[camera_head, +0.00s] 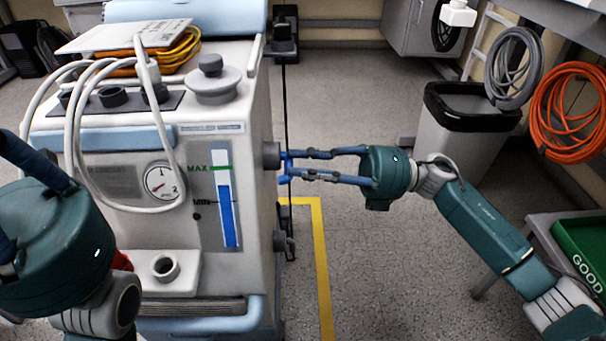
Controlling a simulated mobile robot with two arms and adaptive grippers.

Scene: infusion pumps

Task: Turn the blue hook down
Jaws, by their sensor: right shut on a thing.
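The blue hook (283,165) sticks out from a dark grey round knob on the right side of the white machine (262,200). It is small and partly covered by my fingertips. My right gripper (288,165) reaches in from the right, level with the hook, and its two blue fingers are shut on it, one above the other. My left gripper (14,200) is at the left edge, in front of the machine and away from the hook. Its fingertips are cut off by the frame, so its opening cannot be judged.
White hoses loop over the machine's front, near a pressure gauge (161,181). A second grey knob (283,243) sits lower on the same side. A black pole (287,110) stands behind. A waste bin (463,130) and green tray (582,250) are at right. Floor between is clear.

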